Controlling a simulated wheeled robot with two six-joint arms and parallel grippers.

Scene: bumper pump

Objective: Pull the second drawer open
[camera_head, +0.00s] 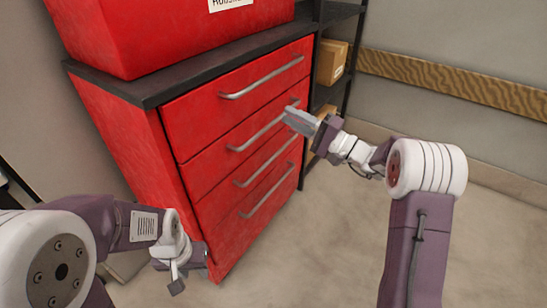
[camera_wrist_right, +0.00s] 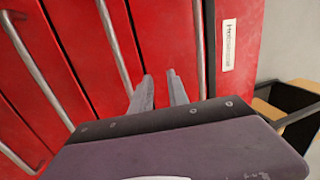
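A red cabinet has a stack of drawers, all closed flush, each with a long grey bar handle. The second drawer's handle (camera_head: 248,138) is the second from the top; in the right wrist view the handle (camera_wrist_right: 112,45) runs down just left of my fingers. My right gripper (camera_head: 290,112) is at the right end of that handle. In the right wrist view its fingers (camera_wrist_right: 162,85) are apart with an empty gap, between the second and the top handles. My left gripper (camera_head: 188,272) hangs low by the cabinet's bottom left corner, away from the handles; its finger gap is unclear.
The top drawer's handle (camera_head: 262,78) is above, and the third drawer's handle (camera_head: 265,162) is below. A red box (camera_head: 170,35) stands on the dark cabinet top (camera_head: 190,72). A shelf with cardboard boxes (camera_head: 331,62) is at right. The floor (camera_head: 320,230) in front is clear.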

